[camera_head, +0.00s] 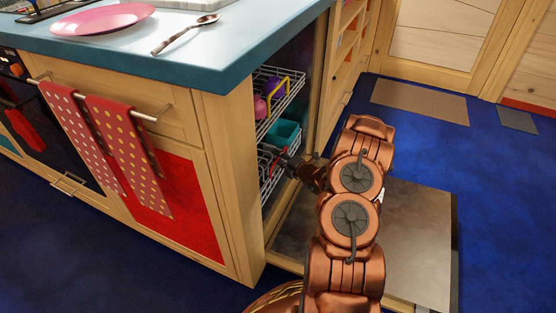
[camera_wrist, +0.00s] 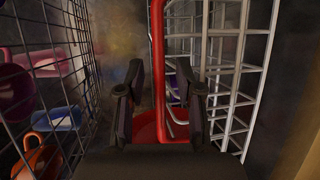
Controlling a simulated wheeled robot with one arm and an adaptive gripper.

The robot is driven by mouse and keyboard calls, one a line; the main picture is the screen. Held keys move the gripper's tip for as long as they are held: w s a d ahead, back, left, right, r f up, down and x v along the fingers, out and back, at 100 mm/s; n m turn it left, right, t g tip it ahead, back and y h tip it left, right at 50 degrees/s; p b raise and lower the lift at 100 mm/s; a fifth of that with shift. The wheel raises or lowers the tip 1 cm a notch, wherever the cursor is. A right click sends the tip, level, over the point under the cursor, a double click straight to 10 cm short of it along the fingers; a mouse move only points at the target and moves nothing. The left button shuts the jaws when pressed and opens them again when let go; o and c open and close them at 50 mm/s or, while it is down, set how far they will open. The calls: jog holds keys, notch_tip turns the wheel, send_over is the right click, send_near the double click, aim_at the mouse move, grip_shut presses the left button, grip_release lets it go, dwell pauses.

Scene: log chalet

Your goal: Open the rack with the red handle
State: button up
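The red handle (camera_wrist: 159,60) shows in the wrist view as a long bar running down between my two fingers, bending at its lower end. It stands beside a white wire rack (camera_wrist: 228,70). My gripper (camera_wrist: 158,82) is open, with gaps visible between the bar and the fingers. In the head view my gripper (camera_head: 288,164) reaches into the dishwasher at the lower rack (camera_head: 268,190), which holds a teal item (camera_head: 286,134).
The upper rack (camera_head: 290,98) has a yellow handle (camera_head: 286,86) and holds purple and pink items. The lowered dishwasher door (camera_head: 418,240) lies under my arm. The cabinet (camera_head: 228,170) borders the opening on the left.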

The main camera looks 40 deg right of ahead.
jog(key=shift+w, duration=0.1)
jog(key=shift+c, duration=0.2)
grip_shut()
jog(key=shift+a, duration=0.1)
dwell(0.4)
